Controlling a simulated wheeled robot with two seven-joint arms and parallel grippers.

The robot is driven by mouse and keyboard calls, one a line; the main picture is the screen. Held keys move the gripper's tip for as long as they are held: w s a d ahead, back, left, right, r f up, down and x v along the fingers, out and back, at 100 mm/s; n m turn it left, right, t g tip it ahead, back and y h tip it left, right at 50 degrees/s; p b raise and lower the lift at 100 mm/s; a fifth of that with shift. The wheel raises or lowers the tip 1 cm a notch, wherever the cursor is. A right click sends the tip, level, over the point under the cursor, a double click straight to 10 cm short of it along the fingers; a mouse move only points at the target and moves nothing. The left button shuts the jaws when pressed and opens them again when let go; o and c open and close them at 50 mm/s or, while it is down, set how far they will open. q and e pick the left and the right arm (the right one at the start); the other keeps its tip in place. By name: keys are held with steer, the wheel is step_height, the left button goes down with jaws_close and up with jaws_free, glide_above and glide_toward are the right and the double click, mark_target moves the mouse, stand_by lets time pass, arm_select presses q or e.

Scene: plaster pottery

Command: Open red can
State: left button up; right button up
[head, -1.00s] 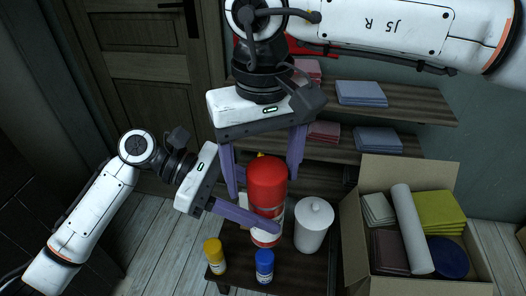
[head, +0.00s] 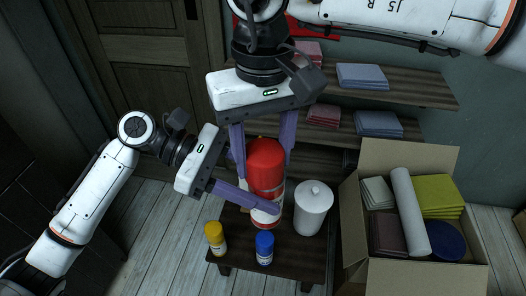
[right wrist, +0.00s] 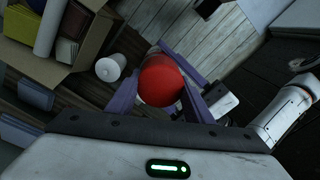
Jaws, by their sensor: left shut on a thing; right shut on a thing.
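The red can (head: 266,166) stands upright on the small dark table (head: 290,251), with a red upper part and a white and red lower body. It also shows from above in the right wrist view (right wrist: 161,82). My right gripper (head: 266,150) comes down from above and is shut on the red upper part, one finger on each side. My left gripper (head: 258,198) reaches in from the left and is shut on the lower body. Its far finger is hidden behind the can. The fingers cover part of the can's sides.
A white lidded canister (head: 313,209) stands close to the right of the can. A yellow jar (head: 215,238) and a blue jar (head: 264,247) stand at the table's front. An open cardboard box (head: 425,277) with cloths and a roll is at right. Shelves (head: 400,93) with folded cloths stand behind.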

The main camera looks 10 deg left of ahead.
steer(key=shift+r, duration=0.2)
steer(key=shift+r, duration=0.9)
